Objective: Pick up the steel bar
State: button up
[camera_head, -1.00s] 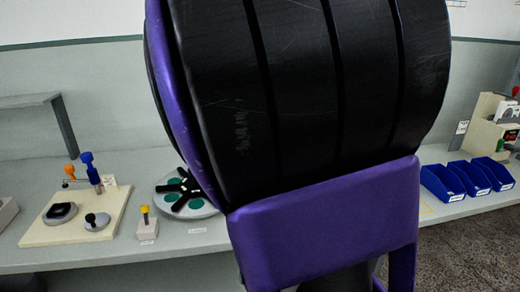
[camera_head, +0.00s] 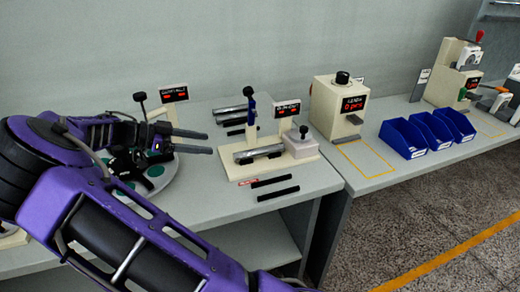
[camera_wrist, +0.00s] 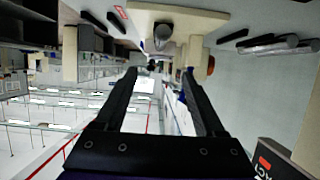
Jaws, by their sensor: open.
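Shiny steel bars lie on the grey bench. One steel bar (camera_head: 230,112) rests at the back, beside a dark strip. Another silver bar (camera_head: 258,153) lies on the cream base of a small fixture (camera_head: 302,150). My gripper (camera_head: 208,143) is open and empty, with its two dark fingers pointing right toward the fixture from the left, apart from the bars. In the wrist view my gripper (camera_wrist: 158,72) shows with its fingers spread. Shiny cylinders (camera_wrist: 278,46) lie off to the right there, outside the fingers.
A round dial plate (camera_head: 150,180) with green spots lies beneath my gripper. Black strips (camera_head: 275,187) lie in front of the fixture. A cream counter box (camera_head: 336,105) and blue bins (camera_head: 428,134) stand to the right. The floor (camera_head: 420,210) in front is clear.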

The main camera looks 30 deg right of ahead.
send_near(255, 151)
jog(key=x, duration=0.4)
jog(key=shift+d+b, duration=0.25)
jog(key=shift+b, duration=0.15)
jog(key=shift+w+f+x, duration=0.1)
jog(key=shift+f+x, duration=0.05)
jog(key=shift+x, duration=1.3)
jog(key=shift+w+f+x, duration=0.1)
jog(key=shift+w+x, duration=0.05)
jog(key=shift+x, duration=1.35)
jog(key=shift+a, duration=0.1)
grip_shut()
